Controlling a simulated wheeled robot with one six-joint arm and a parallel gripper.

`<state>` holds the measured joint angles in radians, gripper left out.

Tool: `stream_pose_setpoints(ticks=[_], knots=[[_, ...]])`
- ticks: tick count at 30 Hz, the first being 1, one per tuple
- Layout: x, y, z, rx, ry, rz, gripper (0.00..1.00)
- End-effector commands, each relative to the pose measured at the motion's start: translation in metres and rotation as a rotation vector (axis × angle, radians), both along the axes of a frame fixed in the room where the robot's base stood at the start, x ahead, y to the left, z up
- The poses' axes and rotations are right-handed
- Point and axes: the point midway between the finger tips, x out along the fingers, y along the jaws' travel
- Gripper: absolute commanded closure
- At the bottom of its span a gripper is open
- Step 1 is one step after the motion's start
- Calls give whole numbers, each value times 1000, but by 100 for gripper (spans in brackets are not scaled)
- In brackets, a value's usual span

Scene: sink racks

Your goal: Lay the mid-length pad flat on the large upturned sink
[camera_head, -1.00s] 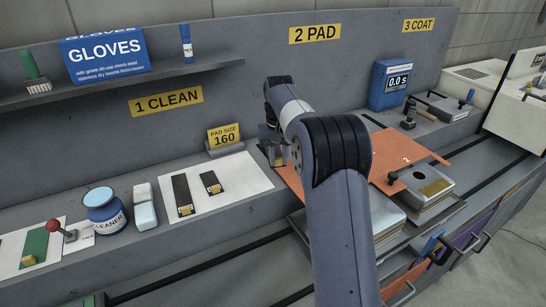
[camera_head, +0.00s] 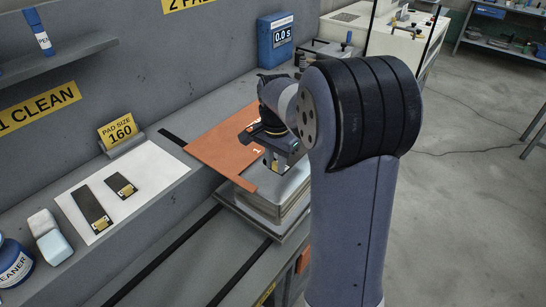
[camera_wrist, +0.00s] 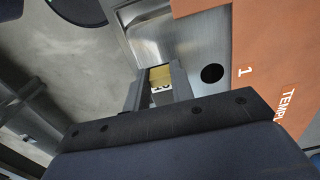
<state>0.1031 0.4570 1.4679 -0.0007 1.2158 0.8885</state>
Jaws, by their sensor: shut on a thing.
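My gripper (camera_head: 275,163) points down over the large upturned sink (camera_head: 262,208), just right of the orange template's edge. In the wrist view its fingers (camera_wrist: 160,88) are shut on a pad's yellow tag end (camera_wrist: 160,76), which has partly hidden dark print. Most of the held pad is hidden, so I cannot tell its length or whether it touches the sink. The sink's bare metal (camera_wrist: 190,45) and a round dark hole (camera_wrist: 212,73) show beside the fingers. Two other dark pads, a longer one (camera_head: 93,208) and a shorter one (camera_head: 121,186), lie on a white sheet.
The orange template (camera_head: 222,142), marked 1, lies across the bench and part of the sink. A yellow sign (camera_head: 121,132) reads PAD SIZE 160. A blue timer box (camera_head: 276,42) stands at the back. Open floor is at the right.

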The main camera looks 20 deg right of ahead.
Motion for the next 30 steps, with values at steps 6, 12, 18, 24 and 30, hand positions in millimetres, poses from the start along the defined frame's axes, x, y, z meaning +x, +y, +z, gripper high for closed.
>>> stream_pose_setpoints(ticks=[6,12,18,24,30], knots=[[0,0,-20,-1,1,2,93],[0,0,-40,0,1,3,93],[1,0,-54,0,0,3,93],[1,0,-58,0,0,3,93],[1,0,-57,0,0,3,93]])
